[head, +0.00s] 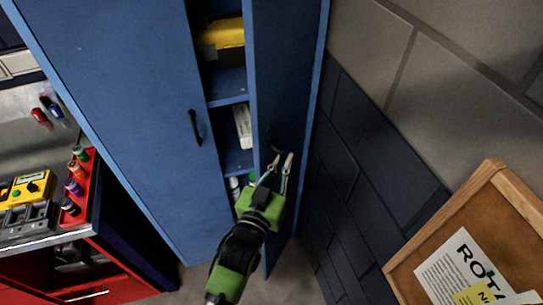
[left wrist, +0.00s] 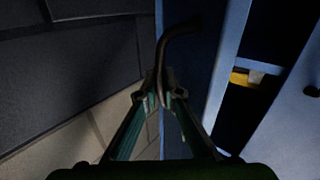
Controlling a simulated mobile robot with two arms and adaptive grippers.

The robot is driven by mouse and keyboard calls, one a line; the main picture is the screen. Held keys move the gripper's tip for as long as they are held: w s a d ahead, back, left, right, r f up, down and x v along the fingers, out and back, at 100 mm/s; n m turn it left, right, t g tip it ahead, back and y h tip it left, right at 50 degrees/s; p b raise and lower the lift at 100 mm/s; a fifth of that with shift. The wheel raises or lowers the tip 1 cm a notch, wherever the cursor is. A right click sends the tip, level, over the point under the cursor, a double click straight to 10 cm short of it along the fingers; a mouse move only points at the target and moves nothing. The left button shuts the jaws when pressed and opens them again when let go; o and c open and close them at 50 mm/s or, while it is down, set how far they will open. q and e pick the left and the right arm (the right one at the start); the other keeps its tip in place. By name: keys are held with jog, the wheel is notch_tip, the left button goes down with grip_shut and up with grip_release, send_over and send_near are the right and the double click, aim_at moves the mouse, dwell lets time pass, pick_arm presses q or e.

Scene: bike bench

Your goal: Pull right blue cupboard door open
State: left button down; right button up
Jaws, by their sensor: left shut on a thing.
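The right blue cupboard door (head: 283,65) stands partly open, swung out toward me, with the inside showing through the gap at its left. My left gripper (head: 278,163) is at this door's dark handle, low on the door face. In the left wrist view the gripper (left wrist: 159,92) is shut on the lower part of the curved black handle (left wrist: 178,33), whose upper bend shows above the fingertips. The left blue door (head: 120,90) is closed, with its own black handle (head: 195,127). My right gripper is not in view.
Shelves inside hold a yellow case (head: 222,35) and smaller items. A brick wall (head: 350,150) runs close along the right of the open door. A red tool bench (head: 85,195) is at left, a cork board (head: 475,235) at lower right. Floor shows below the cupboard.

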pick_arm(q)
jog(key=shift+d, duration=0.1)
jog(key=c, duration=2.5)
grip_release()
jog(key=shift+s, duration=0.1)
jog(key=v, duration=1.2)
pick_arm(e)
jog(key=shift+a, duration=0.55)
